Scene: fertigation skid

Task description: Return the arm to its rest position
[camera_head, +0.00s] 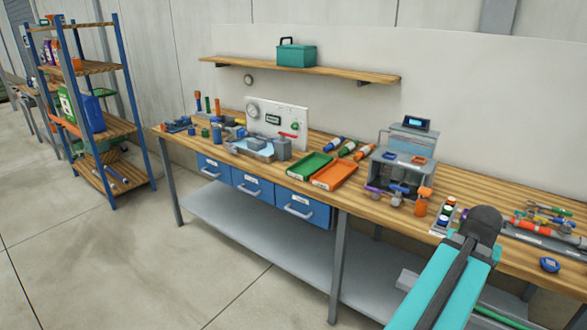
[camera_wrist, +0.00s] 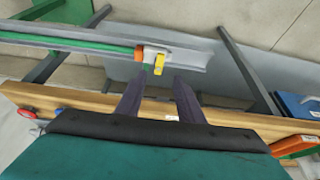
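My arm shows in the head view as a teal link with a dark rounded joint (camera_head: 478,225), reaching up from the lower right in front of the workbench (camera_head: 345,205). My gripper is not visible in the head view. In the wrist view my gripper (camera_wrist: 158,82) has its two dark fingers apart with nothing held between them. The fingers show against the bench's wooden front edge (camera_wrist: 240,118) and the grey lower shelf. A green pipe (camera_wrist: 60,40) with an orange collar and yellow valve part (camera_wrist: 159,65) shows beyond the fingertips.
The bench top carries a green tray (camera_head: 309,166), an orange tray (camera_head: 334,174), a grey machine (camera_head: 402,175) and several tools at right near my arm. Blue drawers (camera_head: 252,187) hang below. A stocked shelf rack (camera_head: 98,68) stands at left. The floor in front is clear.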

